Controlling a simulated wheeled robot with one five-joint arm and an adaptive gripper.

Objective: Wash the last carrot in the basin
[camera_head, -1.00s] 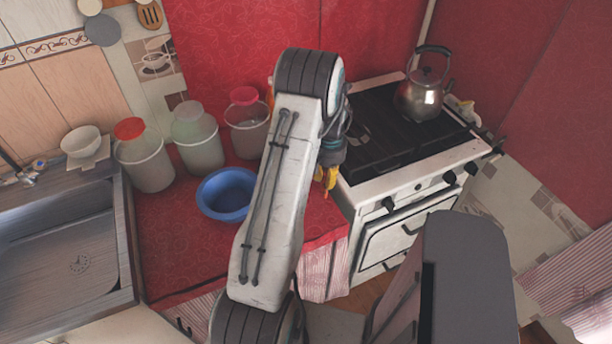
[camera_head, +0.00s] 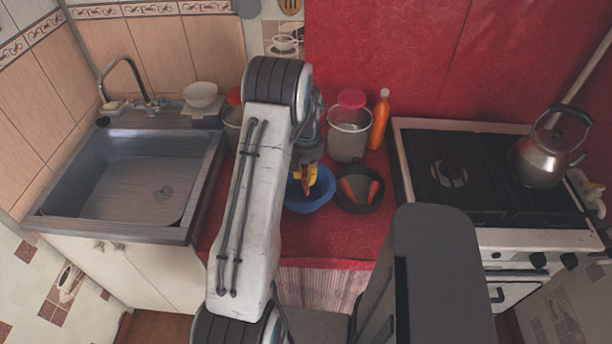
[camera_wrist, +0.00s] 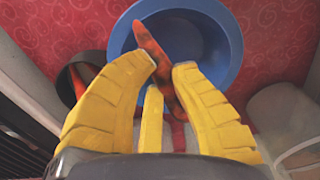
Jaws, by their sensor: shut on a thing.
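My gripper (camera_head: 306,178) is above the blue basin (camera_head: 318,203), which stands on the red counter partly hidden by my arm. In the wrist view, its yellow fingers (camera_wrist: 166,72) are shut on an orange carrot (camera_wrist: 149,42). The carrot slants across the inside of the basin (camera_wrist: 229,48). I cannot tell whether it touches the basin floor, and no water can be made out. A dark round pan (camera_head: 358,208) stands just right of the basin with two orange carrots (camera_head: 374,191) in it.
Behind the basin stand a red-lidded jar (camera_head: 348,140) and an orange bottle (camera_head: 379,120). The stove (camera_head: 425,205) with a kettle (camera_head: 541,160) is on the right. A metal sink (camera_head: 125,190) is on the left. Bare red counter shows in front of the pan.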

